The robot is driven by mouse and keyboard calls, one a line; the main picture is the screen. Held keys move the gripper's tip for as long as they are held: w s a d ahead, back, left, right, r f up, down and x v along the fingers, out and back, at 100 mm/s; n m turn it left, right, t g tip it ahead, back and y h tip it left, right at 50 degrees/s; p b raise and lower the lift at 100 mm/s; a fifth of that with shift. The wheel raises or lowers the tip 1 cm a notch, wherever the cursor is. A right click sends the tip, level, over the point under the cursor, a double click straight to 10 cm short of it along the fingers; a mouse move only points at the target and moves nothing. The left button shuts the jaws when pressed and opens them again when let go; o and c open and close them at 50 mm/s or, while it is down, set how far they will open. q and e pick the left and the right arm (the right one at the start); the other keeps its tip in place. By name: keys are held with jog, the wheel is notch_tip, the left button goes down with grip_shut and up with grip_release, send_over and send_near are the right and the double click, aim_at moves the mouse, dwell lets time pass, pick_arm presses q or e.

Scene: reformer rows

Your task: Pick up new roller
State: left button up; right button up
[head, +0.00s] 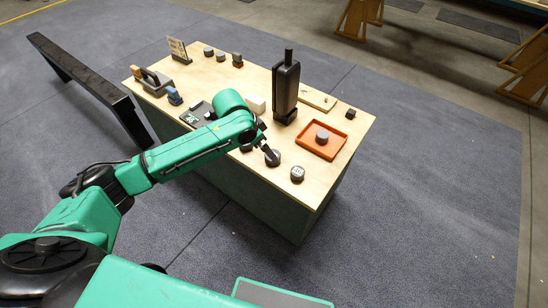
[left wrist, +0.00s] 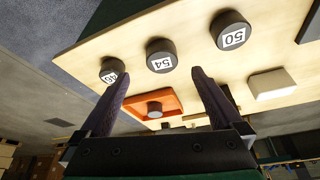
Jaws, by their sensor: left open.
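My left gripper (head: 266,151) is over the near edge of the wooden table, by a row of dark rollers. In the left wrist view its jaws (left wrist: 161,88) are open with nothing between the fingertips. That view shows dark rollers with white number labels: one reads 50 (left wrist: 230,30), one reads 54 (left wrist: 161,55), and a third (left wrist: 112,70) is partly covered by a finger. In the head view the rightmost roller (head: 297,174) stands clear, and another (head: 273,158) is beside the gripper. A grey roller (head: 322,135) sits in an orange tray (head: 335,153). My right gripper is not in view.
A tall black device (head: 286,88) stands mid-table, with a white block (head: 255,104) to its left. A wooden board (head: 317,99) and small dark block (head: 350,114) lie behind the tray. Several small grey parts (head: 221,56) stand at the back. A black bench (head: 88,80) is left of the table.

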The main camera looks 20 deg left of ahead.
aim_at(268, 162)
pick_arm(q)
jog(key=b+x, duration=0.1)
jog(key=x, duration=0.6)
jog(key=shift+w+f, duration=0.3)
jog(key=c, duration=1.4)
jog(key=shift+r, duration=0.15)
jog(key=shift+c, duration=0.2)
